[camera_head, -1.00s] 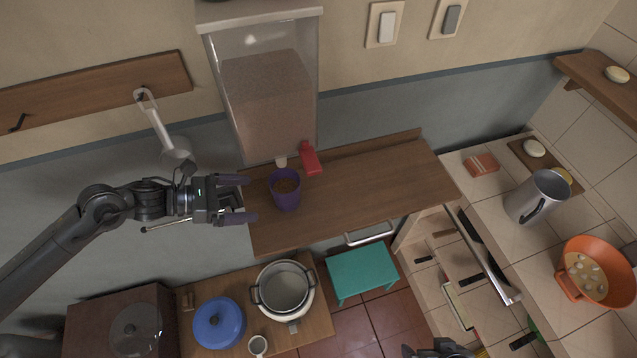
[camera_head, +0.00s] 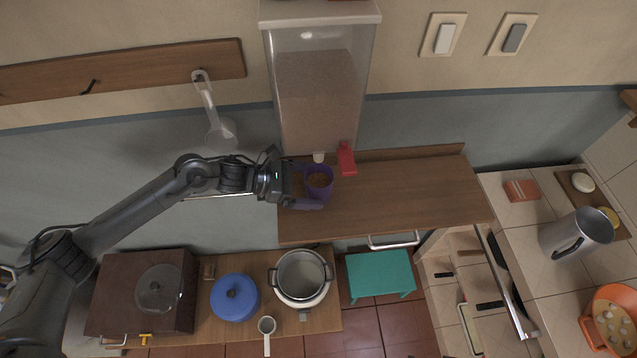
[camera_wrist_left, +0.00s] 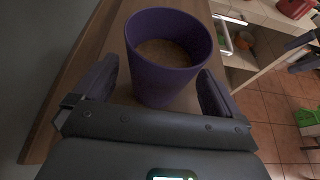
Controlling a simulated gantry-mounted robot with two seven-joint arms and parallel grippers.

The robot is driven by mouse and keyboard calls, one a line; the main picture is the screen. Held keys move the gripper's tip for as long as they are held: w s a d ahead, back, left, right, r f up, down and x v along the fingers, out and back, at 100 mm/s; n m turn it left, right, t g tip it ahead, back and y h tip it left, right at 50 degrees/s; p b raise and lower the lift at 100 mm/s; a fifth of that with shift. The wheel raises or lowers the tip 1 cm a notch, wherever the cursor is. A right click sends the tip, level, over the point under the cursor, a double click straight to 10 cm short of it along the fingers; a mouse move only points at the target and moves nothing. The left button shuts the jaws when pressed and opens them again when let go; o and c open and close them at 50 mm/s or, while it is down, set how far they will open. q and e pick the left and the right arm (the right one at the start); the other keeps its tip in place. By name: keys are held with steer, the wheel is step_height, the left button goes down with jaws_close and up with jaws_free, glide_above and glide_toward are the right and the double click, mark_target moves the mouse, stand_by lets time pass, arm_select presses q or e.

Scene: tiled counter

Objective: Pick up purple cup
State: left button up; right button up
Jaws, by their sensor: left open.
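The purple cup (camera_head: 319,184) stands upright on the wooden shelf, below the dispenser, with brown contents inside. My left gripper (camera_head: 306,186) is open, with its fingers on either side of the cup. In the left wrist view the cup (camera_wrist_left: 166,62) stands between the two open fingers (camera_wrist_left: 158,88), and gaps seem to show beside it. Whether either finger touches the cup is hard to tell. My right gripper is not in view.
A clear dispenser (camera_head: 318,100) with a red lever (camera_head: 346,160) hangs just above the cup. The wooden shelf (camera_head: 420,195) is clear to the right. A white-handled scoop (camera_head: 221,134) hangs on the wall at left. Pots stand on the lower cabinet.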

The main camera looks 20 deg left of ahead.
arm_select(q)
steer(key=shift+x, duration=1.3)
steer(key=c, duration=1.2)
steer(key=shift+c, duration=0.2)
steer(key=shift+r, duration=0.15)
